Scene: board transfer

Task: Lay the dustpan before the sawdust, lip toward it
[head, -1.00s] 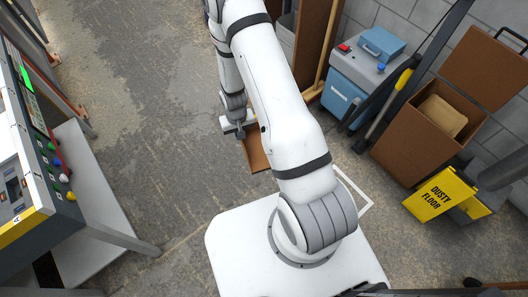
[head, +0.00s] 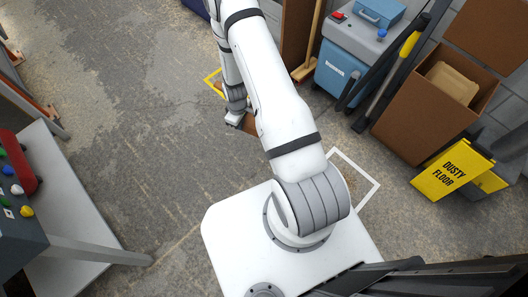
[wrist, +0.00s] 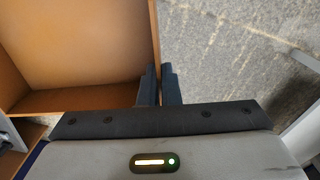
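An orange-brown pan with raised walls, which I take to be the dustpan, fills the upper left of the wrist view (wrist: 75,45). My gripper (wrist: 160,85) has its two dark fingers closed on either side of the pan's thin right wall.
A white floor outline (head: 362,197) lies right of my arm. A yellow "dusty floor" sign (head: 453,170), a brown box (head: 425,125) and a blue machine (head: 337,70) stand at right. A grey bench (head: 75,190) stands left. The middle-left floor is clear.

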